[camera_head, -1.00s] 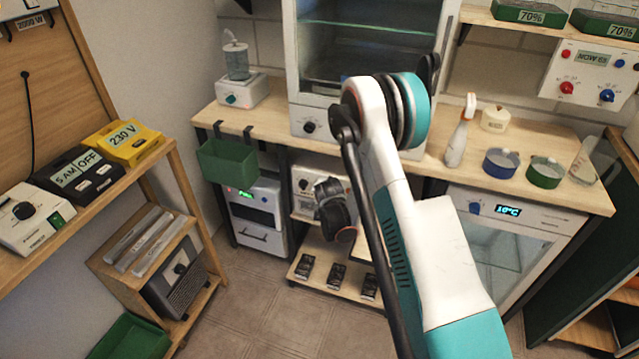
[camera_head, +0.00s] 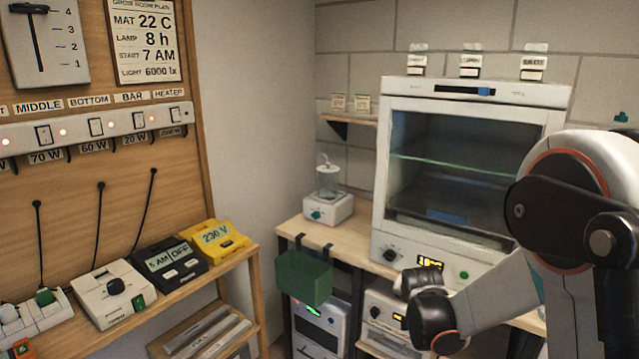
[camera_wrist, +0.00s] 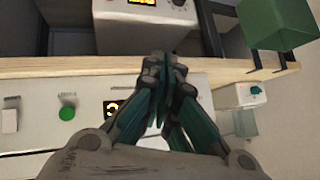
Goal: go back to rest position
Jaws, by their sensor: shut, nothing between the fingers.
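My gripper (camera_wrist: 160,75) shows in the wrist view with its teal and grey fingers drawn together and empty. Its tips appear over the wooden bench edge (camera_wrist: 90,68), and no contact shows. In the head view my arm stands at the right, bent, with its dark wrist end in front of the lower part of the glass-door cabinet (camera_head: 455,90). The fingers are hard to make out there.
A green bin (camera_head: 303,277) hangs on the bench front, left of my wrist. A white device with a clear jar (camera_head: 328,206) stands on the bench. A shelf at left holds a yellow 230 V box (camera_head: 216,238) and a black timer (camera_head: 170,265).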

